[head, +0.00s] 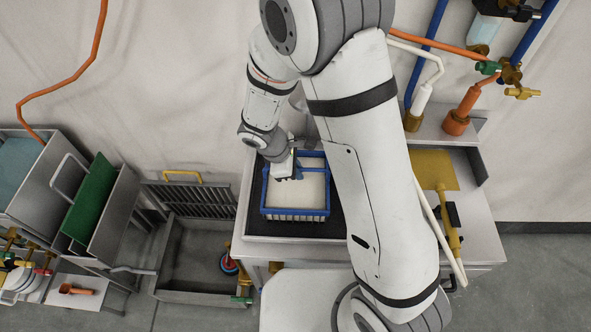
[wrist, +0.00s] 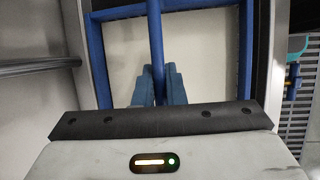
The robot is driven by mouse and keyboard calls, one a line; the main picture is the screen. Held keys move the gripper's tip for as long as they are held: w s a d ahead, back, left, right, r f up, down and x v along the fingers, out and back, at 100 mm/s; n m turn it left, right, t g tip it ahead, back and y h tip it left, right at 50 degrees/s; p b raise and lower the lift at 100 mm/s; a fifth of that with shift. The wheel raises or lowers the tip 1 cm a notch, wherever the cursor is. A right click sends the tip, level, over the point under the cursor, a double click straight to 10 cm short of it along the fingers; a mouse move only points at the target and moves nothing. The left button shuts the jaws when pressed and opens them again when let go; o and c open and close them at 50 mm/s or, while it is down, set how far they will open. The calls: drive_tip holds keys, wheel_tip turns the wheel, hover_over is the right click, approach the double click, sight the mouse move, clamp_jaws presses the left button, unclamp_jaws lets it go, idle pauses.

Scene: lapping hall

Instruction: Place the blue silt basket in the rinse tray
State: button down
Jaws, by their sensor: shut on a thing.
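The blue silt basket (head: 295,214) has a blue rim, a handle bar across it and a pale inside. In the head view it is at the dark-floored recess (head: 290,229) of the metal bench; I cannot tell whether it rests there or hangs just above. My gripper (head: 297,174) is over the basket, partly hidden by my wrist. In the wrist view my gripper (wrist: 159,72) is shut on the basket's blue handle bar (wrist: 155,30), with the rim (wrist: 246,50) on both sides. I cannot tell for sure which vessel is the rinse tray.
A grey metal basin (head: 200,262) with a slatted rack (head: 190,200) stands low to the left. Metal bins, one with a green panel (head: 91,197), are farther left. Pipes, valves and a yellow plate (head: 435,170) are on the bench's right. Grey floor shows at the lower right.

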drive_tip(key=shift+f, duration=0.2)
drive_tip(key=c, duration=1.5)
unclamp_jaws()
drive_tip(key=b+v, duration=0.1)
drive_tip(key=v, duration=1.1)
drive_tip(key=shift+r, duration=0.15)
